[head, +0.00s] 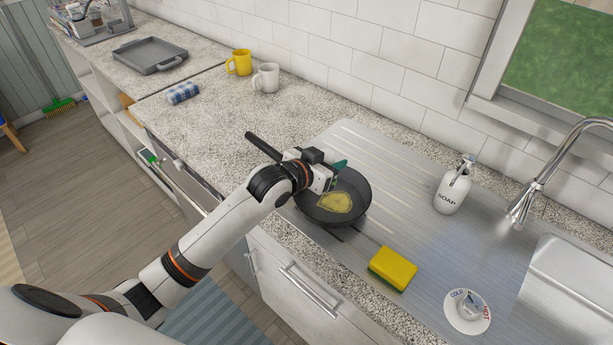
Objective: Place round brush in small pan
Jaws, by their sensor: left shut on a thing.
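The small dark pan (359,209) sits on the metal drainboard, its black handle pointing to the upper left. A yellowish patch (334,203) shows on the pan's floor. My left gripper (333,179) is over the far part of the pan, shut on a teal-green thing (340,165) that seems to be the round brush. Most of it is hidden by the gripper, so I cannot tell whether it touches the pan. My right gripper is not in view.
A yellow and green sponge (393,268) lies in front of the pan. A soap bottle (451,192) and the faucet (535,185) stand to the right. Two mugs, yellow (239,63) and white (266,79), and a rolled checked cloth (182,93) are on the counter behind.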

